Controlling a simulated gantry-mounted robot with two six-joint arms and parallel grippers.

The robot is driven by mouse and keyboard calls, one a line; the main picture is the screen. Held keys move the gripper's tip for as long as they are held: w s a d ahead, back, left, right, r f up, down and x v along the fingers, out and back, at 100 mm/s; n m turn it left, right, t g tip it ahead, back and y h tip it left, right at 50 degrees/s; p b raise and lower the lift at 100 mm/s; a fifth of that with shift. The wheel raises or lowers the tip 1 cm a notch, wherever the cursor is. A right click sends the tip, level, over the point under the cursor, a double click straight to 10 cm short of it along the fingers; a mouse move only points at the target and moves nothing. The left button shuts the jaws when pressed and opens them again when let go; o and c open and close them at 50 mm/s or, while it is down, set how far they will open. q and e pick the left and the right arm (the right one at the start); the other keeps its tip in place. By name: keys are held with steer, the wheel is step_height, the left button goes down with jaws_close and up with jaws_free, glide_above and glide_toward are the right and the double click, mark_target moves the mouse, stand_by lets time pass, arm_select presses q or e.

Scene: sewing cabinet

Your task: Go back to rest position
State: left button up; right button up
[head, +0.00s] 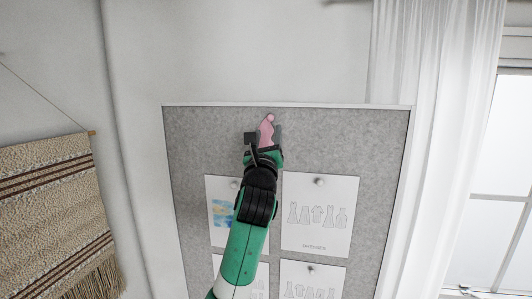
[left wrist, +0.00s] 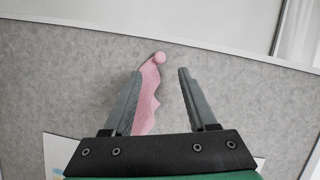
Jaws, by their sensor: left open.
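My left gripper (head: 264,138) is raised in front of the grey pinboard (head: 215,130), near its top edge. Its two fingers are apart in the left wrist view (left wrist: 160,75), with nothing clamped between them. A pink jagged-edged piece (left wrist: 150,82) hangs on the board from a round pink pin (left wrist: 159,58). It also shows in the head view (head: 266,131), just beyond the fingers. In the wrist view the left finger covers part of the piece; whether it touches cannot be told. My right gripper is not in view.
Papers are pinned on the lower board, including a dresses sheet (head: 318,228) and one with blue and yellow patches (head: 221,214). A woven hanging (head: 50,215) is at left. A white curtain (head: 432,130) and window (head: 505,180) are at right. The wall above is bare.

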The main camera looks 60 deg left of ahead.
arm_select(q)
steer(key=b+v, duration=0.1)
steer(key=v, duration=0.4)
steer(key=shift+s+d, duration=0.1)
steer(key=shift+d, duration=0.1)
steer(key=w+d+t+h, duration=0.2)
steer(key=d+t+h, duration=0.2)
steer(key=d, duration=0.6)
steer(key=w+d+t+h, duration=0.2)
steer(key=d+t+h, duration=0.15)
steer(key=d, duration=0.55)
steer(key=s+d+r+n+t+h, duration=0.2)
steer(key=s+d+n+h, duration=0.3)
steer(key=n, duration=0.5)
steer(key=s+d+r+n+t+h, duration=0.3)
steer(key=s+d+n+t+h, duration=0.2)
steer(key=d+n+h, duration=0.3)
steer(key=s+d+n, duration=0.1)
steer(key=n, duration=0.1)
steer(key=shift+n+p, duration=0.4)
